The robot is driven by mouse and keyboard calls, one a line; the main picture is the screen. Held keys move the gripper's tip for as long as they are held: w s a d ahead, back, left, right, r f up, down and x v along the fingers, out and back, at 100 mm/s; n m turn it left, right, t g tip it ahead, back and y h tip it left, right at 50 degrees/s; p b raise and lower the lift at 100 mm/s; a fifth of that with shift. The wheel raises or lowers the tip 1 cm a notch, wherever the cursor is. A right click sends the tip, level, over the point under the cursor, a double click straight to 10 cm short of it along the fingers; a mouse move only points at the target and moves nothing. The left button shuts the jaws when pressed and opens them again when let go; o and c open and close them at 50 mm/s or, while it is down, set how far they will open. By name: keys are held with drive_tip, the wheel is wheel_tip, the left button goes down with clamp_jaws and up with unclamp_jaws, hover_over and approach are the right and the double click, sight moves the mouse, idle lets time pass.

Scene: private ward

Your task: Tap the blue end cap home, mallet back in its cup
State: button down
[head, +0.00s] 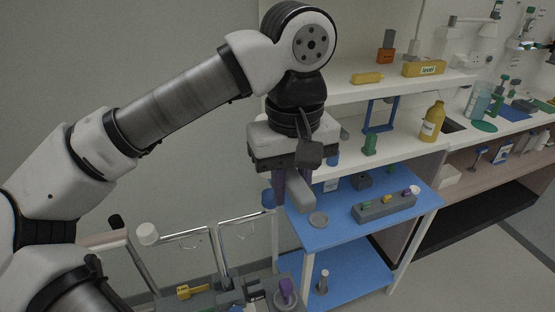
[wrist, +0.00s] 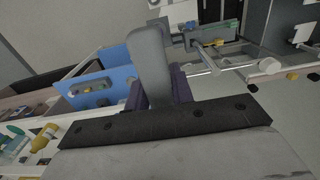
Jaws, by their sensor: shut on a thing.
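My gripper (head: 291,196) has purple fingers and is shut on a long grey piece (head: 301,195), which I take to be the mallet. The piece hangs over the near left part of the blue tabletop (head: 342,222). In the wrist view it stands up between the fingers (wrist: 150,65). A grey block (head: 385,209) with green, yellow, purple and white pieces lies on the tabletop, right of and apart from my gripper. A small blue round thing (head: 268,198) shows just left of the fingers; I cannot tell whether it is the end cap.
A flat grey disc (head: 318,219) lies below my gripper. A small card (head: 331,184) stands behind it. A yellow bottle (head: 433,121) and a blue frame (head: 380,115) stand on the white counter behind. A rail and cart with a purple piece (head: 286,287) are at the lower left.

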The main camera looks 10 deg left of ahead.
drive_tip(key=shift+w+a+r, duration=0.1)
drive_tip(key=shift+w+a, duration=0.1)
drive_tip(key=shift+w, duration=0.05)
drive_tip(key=shift+s+d, duration=0.1)
drive_tip(key=shift+s, duration=0.05)
drive_tip(key=shift+f+b, duration=2.1)
drive_tip(key=shift+f, duration=0.15)
drive_tip(key=shift+r+p, duration=1.2)
drive_tip(key=shift+r, duration=0.3)
wheel_tip(320, 180, down, 5)
drive_tip(key=b, duration=0.4)
wheel_tip(320, 180, up, 6)
drive_tip(key=p, duration=0.4)
drive_tip(key=shift+f+p, duration=0.15)
drive_tip(key=shift+p, duration=0.15)
